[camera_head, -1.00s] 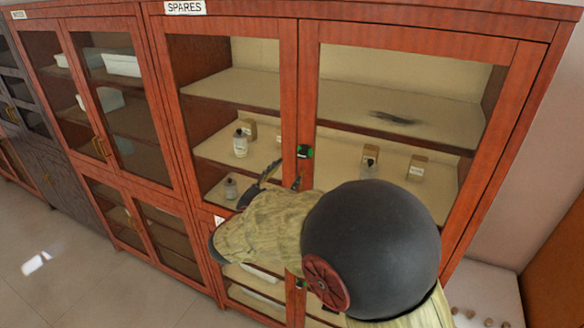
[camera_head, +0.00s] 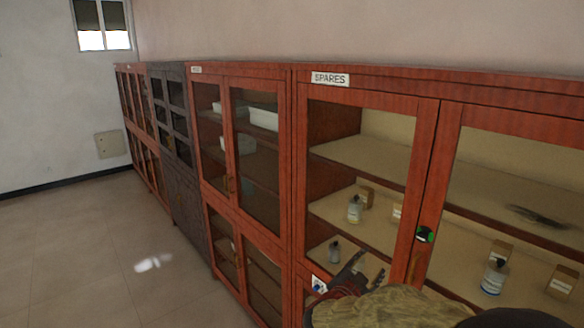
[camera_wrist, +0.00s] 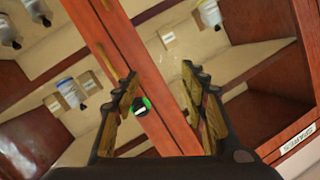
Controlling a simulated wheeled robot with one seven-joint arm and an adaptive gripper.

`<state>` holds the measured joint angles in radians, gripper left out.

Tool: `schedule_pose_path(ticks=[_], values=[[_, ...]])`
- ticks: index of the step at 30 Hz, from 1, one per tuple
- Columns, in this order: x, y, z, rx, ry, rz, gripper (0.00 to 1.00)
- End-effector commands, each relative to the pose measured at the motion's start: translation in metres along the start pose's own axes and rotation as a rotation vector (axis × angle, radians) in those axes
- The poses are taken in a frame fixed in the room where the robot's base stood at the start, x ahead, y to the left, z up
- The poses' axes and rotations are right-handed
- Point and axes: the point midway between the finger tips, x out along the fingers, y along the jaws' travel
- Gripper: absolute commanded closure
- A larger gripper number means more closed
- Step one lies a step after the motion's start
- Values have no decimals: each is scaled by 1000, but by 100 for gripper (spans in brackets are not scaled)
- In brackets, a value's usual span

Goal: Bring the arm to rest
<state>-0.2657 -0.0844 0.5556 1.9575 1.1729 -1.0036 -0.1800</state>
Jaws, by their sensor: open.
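My gripper (camera_wrist: 157,95) is open and empty in the wrist view, its two fingers spread on either side of the cabinet's middle door frame. In the head view my gripper (camera_head: 350,275) is at the bottom, in front of the lower part of the glass-door cabinet labelled SPARES (camera_head: 433,150). My forearm hides part of the cabinet's lower right. A round lock with a green ring (camera_head: 425,234) is on the door frame; it also shows between my fingers in the wrist view (camera_wrist: 141,106). I cannot tell whether the fingers touch the door.
Bottles (camera_head: 355,209) and small boxes (camera_head: 561,281) stand on the shelves behind the glass. More red cabinets and a dark cabinet (camera_head: 178,170) line the wall to the left. The tiled floor (camera_head: 90,250) at the left is clear.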

Motion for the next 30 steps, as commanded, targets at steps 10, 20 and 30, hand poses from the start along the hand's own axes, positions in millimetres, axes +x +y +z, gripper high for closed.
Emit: schedule_pose_path(ticks=[10, 20, 30], values=[[-89, -40, 136, -198, -635, -338, 57], [-216, 66, 180, -557, -1082, -461, 57], [-271, 245, 165, -889, -1165, -334, 57]])
